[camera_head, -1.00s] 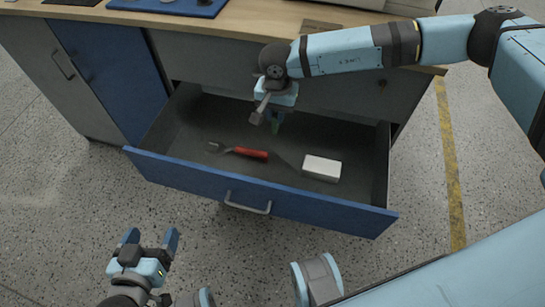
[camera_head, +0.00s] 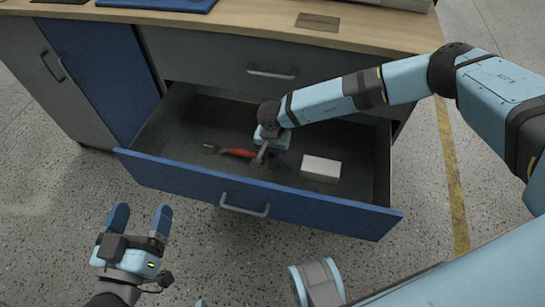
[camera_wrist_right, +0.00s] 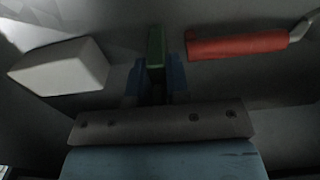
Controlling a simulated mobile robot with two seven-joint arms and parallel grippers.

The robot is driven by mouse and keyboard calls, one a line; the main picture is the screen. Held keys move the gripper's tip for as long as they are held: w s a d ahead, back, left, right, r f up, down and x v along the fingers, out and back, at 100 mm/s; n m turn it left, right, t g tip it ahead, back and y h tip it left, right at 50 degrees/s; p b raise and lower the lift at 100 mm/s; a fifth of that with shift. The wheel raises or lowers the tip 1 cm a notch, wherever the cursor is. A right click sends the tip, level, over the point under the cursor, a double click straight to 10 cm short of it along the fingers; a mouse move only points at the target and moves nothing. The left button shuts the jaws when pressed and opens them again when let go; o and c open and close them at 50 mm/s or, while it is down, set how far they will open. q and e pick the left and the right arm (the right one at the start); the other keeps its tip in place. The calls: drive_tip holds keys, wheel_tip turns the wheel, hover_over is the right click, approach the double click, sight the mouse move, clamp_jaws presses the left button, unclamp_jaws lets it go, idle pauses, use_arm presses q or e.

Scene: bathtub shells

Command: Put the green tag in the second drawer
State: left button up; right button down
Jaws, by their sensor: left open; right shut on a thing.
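The green tag (camera_wrist_right: 155,50) shows in the right wrist view between the blue fingertips of my right gripper (camera_wrist_right: 155,78), which is shut on it. In the head view my right gripper (camera_head: 268,158) is down inside the open blue-fronted drawer (camera_head: 175,176), and the tag is hidden there. Whether the tag touches the drawer floor I cannot tell. My left gripper (camera_head: 138,222) is open and empty, out in front of the drawer over the floor.
A red-handled tool (camera_head: 238,152) lies in the drawer left of my right gripper, and a white block (camera_head: 321,168) lies to its right. A shut grey drawer (camera_head: 230,65) is above, under the wooden worktop (camera_head: 250,22). A blue cabinet door (camera_head: 95,75) stands at left.

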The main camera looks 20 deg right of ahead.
drive_tip(key=shift+f, duration=0.9)
use_arm(q)
drive_tip(key=shift+d+r+h, duration=0.2)
drive_tip(key=shift+r+h, duration=0.1)
drive_tip(key=shift+r, duration=0.25)
use_arm(e)
drive_tip(key=shift+f, duration=0.1)
drive_tip(key=shift+f, duration=0.1)
drive_tip(key=c, duration=1.1)
unclamp_jaws()
use_arm(q)
drive_tip(key=shift+r+t, duration=0.15)
drive_tip(key=shift+t, duration=0.15)
